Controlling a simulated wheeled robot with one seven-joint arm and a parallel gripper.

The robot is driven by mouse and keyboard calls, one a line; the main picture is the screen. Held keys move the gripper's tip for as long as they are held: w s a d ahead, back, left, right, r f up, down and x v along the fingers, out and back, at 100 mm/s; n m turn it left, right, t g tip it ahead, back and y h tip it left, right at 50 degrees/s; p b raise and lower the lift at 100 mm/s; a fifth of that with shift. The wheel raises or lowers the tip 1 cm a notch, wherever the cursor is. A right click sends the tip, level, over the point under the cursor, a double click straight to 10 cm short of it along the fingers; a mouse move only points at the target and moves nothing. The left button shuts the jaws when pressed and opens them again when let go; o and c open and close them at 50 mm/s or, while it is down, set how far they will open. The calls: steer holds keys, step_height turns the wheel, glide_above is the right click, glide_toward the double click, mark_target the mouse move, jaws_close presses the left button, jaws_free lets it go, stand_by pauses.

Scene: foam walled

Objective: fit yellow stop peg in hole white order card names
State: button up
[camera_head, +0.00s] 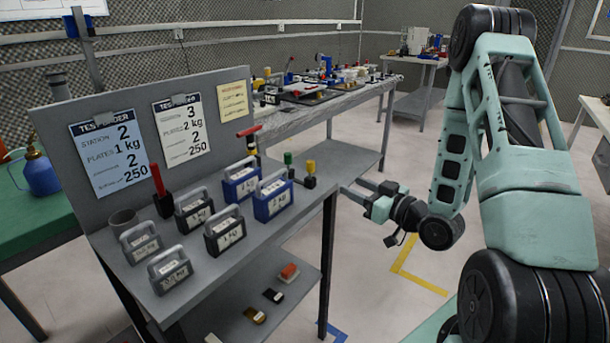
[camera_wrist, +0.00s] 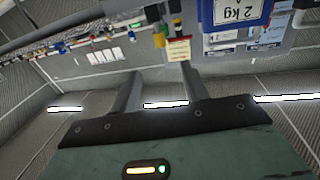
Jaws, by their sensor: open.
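The yellow stop peg (camera_head: 310,167) appears to stand on the right end of the grey bench, its yellow top above a dark lower part. The white order card (camera_head: 183,128) is clipped to the grey panel; it reads station 3, plates 2 kg, then 2 and 250, with some small labels unclear. My gripper (camera_head: 352,189) is open and empty, just right of the bench end and apart from the peg. Its two fingers (camera_wrist: 160,88) also show in the wrist view. A small yellow piece (camera_wrist: 158,39) there may be the peg. I cannot make out the hole.
A blue card (camera_head: 108,152) and a yellow note (camera_head: 233,100) hang beside the white card. Several handled weights crowd the bench. A green-topped peg (camera_head: 288,158) stands left of the yellow one. A farther table (camera_head: 345,101) holds equipment. Floor is clear below my gripper.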

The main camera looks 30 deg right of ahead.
mark_target(311, 161)
steer(key=w+b, duration=0.1)
steer(key=w, duration=0.2)
steer(key=w+a+b, duration=0.1)
steer(key=w, duration=0.2)
steer(key=w+a+b, duration=0.1)
steer(key=w+b, duration=0.1)
steer(key=w, duration=0.2)
steer(key=shift+w+a+r, duration=0.1)
steer(key=shift+w+a, duration=0.1)
steer(key=shift+w, duration=0.8)
steer(key=shift+w+a+r, duration=0.1)
steer(key=shift+w+a, duration=0.05)
steer(key=shift+w, duration=0.85)
steer(key=shift+w+a+r, duration=0.1)
steer(key=shift+w+a, duration=0.1)
steer(key=shift+w, duration=0.8)
jaws_close()
